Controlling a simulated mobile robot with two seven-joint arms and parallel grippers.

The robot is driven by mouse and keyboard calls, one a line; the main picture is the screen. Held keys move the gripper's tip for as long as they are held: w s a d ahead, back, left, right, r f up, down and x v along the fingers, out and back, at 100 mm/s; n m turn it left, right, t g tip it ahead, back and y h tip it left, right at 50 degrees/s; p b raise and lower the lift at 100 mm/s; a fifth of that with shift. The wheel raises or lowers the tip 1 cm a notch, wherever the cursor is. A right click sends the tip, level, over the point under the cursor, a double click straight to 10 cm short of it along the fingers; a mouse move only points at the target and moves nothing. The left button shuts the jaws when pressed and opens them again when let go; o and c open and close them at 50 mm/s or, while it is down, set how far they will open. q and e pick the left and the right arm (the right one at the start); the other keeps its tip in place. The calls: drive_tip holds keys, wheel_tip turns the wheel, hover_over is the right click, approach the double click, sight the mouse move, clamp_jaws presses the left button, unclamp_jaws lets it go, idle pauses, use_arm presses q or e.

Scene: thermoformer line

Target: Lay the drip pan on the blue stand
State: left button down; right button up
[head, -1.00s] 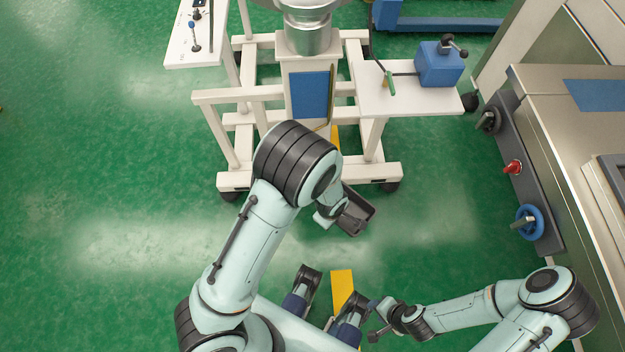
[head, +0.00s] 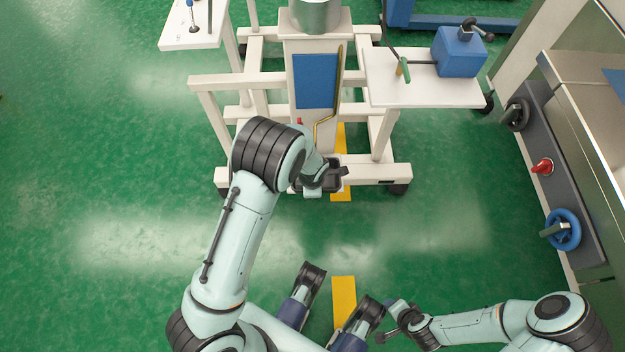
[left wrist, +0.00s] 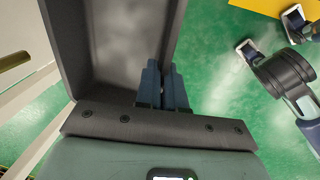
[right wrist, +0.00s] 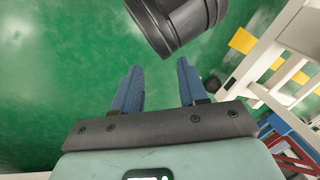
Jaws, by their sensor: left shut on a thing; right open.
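The drip pan is a dark grey, shallow, open tray (left wrist: 112,45), filling the upper left of the left wrist view. My left gripper (left wrist: 163,75) is shut on one of its side walls. In the head view the pan (head: 331,187) is partly hidden by my left wrist, in front of the white machine frame's lower crossbar. My right gripper (right wrist: 158,72) is open and empty, low in the head view, away from the pan. A blue metal structure (head: 440,21) is cut off at the head view's top edge; I cannot tell whether it is the blue stand.
The white wheeled frame (head: 380,175) stands ahead, with a blue panel (head: 314,82) on its column. A side shelf (head: 425,92) carries a blue box (head: 460,55). A steel machine with a blue handwheel (head: 562,230) is at right. Green floor is clear at left.

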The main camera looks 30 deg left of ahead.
use_arm(q)
drive_tip(key=w+a, duration=0.1)
drive_tip(key=w+a+b, duration=0.1)
drive_tip(key=w, duration=0.1)
drive_tip(key=w+a, duration=0.1)
drive_tip(key=w, duration=0.1)
drive_tip(key=shift+w+a+f, duration=0.1)
drive_tip(key=shift+w+a, duration=0.1)
drive_tip(key=shift+f+b, duration=0.35)
drive_tip(key=shift+f, duration=0.9)
drive_tip(key=shift+w+f+b, duration=0.2)
drive_tip(key=shift+f+b, duration=0.8)
drive_tip(key=shift+f, duration=1.1)
use_arm(e)
wheel_tip(320, 180, down, 6)
drive_tip(key=d, duration=0.2)
drive_tip(key=shift+s+d, duration=0.15)
drive_tip(key=shift+s, duration=0.15)
use_arm(q)
drive_tip(key=shift+f, duration=0.1)
drive_tip(key=c, duration=1.2)
unclamp_jaws()
drive_tip(key=shift+c, duration=0.2)
use_arm(e)
drive_tip(key=shift+s, duration=0.1)
